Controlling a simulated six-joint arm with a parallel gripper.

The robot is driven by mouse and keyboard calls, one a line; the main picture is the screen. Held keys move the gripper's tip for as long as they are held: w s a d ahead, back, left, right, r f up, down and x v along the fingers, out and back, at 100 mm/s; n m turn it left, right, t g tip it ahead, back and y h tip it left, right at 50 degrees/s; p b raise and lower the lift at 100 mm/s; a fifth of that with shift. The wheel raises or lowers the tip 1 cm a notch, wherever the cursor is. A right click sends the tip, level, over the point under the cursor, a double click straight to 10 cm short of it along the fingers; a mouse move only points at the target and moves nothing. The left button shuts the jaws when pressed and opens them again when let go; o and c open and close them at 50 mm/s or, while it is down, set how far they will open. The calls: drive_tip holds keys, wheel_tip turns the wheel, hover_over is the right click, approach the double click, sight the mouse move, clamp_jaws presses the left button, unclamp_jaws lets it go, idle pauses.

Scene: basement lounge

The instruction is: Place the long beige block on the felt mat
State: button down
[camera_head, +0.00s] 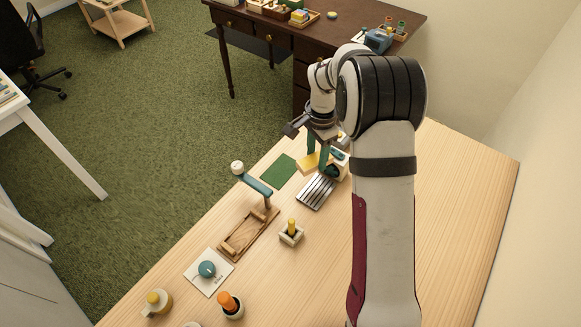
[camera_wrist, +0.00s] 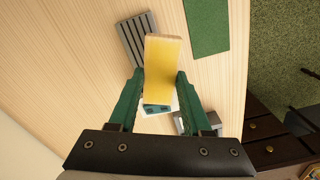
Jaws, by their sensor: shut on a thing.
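The long beige block (camera_wrist: 163,62), yellowish in this light, is between the green fingers of my gripper (camera_wrist: 155,80) in the wrist view. My gripper is shut on it near one end, and the other end sticks out. In the head view the block (camera_head: 306,164) shows beside the fingers of my gripper (camera_head: 317,162). The green felt mat (camera_head: 278,171) lies bare on the table, left of the block; it also shows at the top of the wrist view (camera_wrist: 207,26). The block is apart from the mat and seems to be above the table.
A grey slotted rack (camera_head: 317,191) lies just in front of my gripper. A light thing with a teal part (camera_head: 341,157) stands close behind it. A wooden tray with a teal arm (camera_head: 246,236) and a small yellow-topped holder (camera_head: 291,233) stand nearer. The table's right side is clear.

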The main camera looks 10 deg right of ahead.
hover_over(291, 175)
drive_tip(key=f, duration=0.3)
drive_tip(key=shift+s+d+f, duration=0.1)
drive_tip(key=shift+d+f, duration=0.1)
drive_tip(key=shift+f, duration=0.15)
drive_tip(key=shift+a+f, duration=0.25)
drive_tip(key=shift+f, duration=1.9)
drive_tip(key=shift+f, duration=0.1)
drive_tip(key=shift+c, duration=1.7)
unclamp_jaws()
